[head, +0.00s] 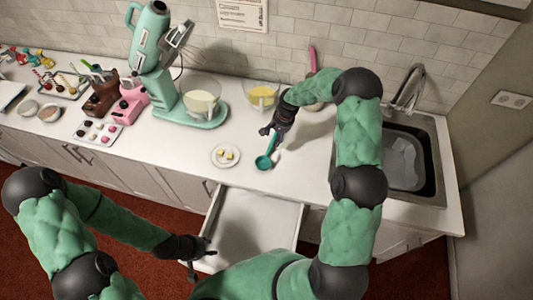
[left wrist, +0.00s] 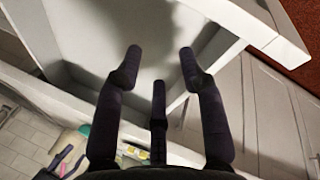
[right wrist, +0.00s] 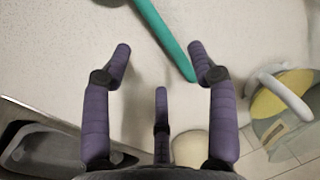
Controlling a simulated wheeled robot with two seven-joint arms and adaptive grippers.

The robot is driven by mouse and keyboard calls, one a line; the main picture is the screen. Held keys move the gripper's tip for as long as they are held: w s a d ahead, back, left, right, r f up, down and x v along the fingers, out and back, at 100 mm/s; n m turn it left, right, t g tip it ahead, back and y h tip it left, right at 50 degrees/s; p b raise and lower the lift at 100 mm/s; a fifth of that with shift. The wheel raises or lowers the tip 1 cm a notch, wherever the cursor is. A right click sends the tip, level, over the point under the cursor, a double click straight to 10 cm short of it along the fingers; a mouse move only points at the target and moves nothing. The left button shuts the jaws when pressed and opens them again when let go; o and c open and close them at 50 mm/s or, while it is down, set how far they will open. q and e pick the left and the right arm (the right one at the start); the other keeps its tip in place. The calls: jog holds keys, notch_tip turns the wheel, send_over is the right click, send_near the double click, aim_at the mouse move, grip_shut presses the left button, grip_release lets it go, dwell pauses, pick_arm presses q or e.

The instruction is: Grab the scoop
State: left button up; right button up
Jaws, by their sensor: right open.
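A teal scoop (head: 264,162) lies on the white counter, its round bowl toward the front edge and its handle running up toward my right gripper. My right gripper (head: 272,130) is open above the counter at the handle end. In the right wrist view the scoop's handle (right wrist: 165,40) runs diagonally between the open fingertips (right wrist: 160,60), its end close to the right-hand finger. The scoop's bowl is outside that view. My left gripper (head: 200,256) is open and empty at the front of the open drawer; its fingers (left wrist: 160,58) also show in the left wrist view.
The open white drawer (head: 253,222) sticks out below the counter. A plate with yellow pieces (head: 225,155) is left of the scoop. A mint mixer (head: 150,45) and a bowl of yellow contents (head: 262,94) stand behind. The sink (head: 400,160) is at the right.

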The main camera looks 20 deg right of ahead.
aim_at(273, 144)
jog(key=shift+w+a+f, duration=0.1)
jog(key=shift+w+f, duration=0.1)
jog(key=shift+f, duration=0.35)
jog(key=shift+w+a+f, duration=0.1)
jog(key=shift+w+f, duration=0.05)
jog(key=shift+f, duration=0.4)
jog(key=shift+w+a+f+p, duration=0.1)
jog(key=shift+a+f+p, duration=0.1)
jog(key=shift+f, duration=1)
jog(key=shift+w+a+f+p, duration=0.1)
jog(key=shift+f+p, duration=0.1)
jog(key=shift+f, duration=0.95)
grip_shut()
